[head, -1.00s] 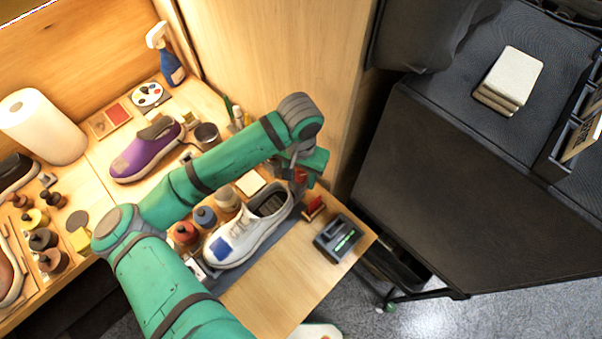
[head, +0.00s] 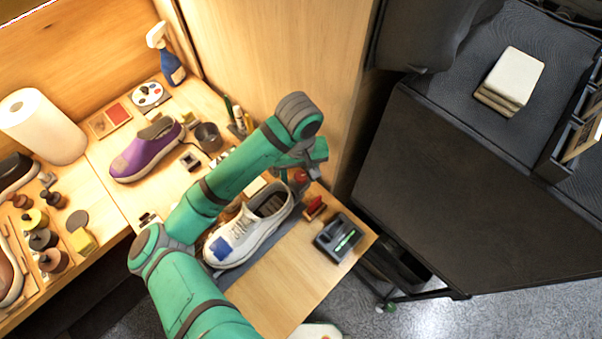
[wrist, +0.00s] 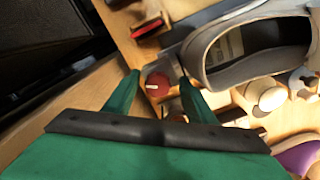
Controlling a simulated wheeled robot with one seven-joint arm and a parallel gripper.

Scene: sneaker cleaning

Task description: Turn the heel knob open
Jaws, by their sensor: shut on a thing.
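The red heel knob (wrist: 157,84) with a white mark on its face sits between the fingers of my gripper (wrist: 160,80) in the wrist view. My gripper is shut on the knob, a finger on each side. In the head view the red knob (head: 301,176) shows just under my wrist, at the heel end of the white sneaker (head: 258,232). The sneaker has a blue patch at its toe and stands on a grey strip. Its dark opening (wrist: 262,46) shows in the wrist view. My fingertips are mostly hidden in the head view.
A red-topped brush (head: 314,206) and a dark box with a green display (head: 339,238) lie right of the sneaker. A purple shoe (head: 146,152), paper towel roll (head: 42,126) and spray bottle (head: 171,66) stand further left. Bare wood lies in front.

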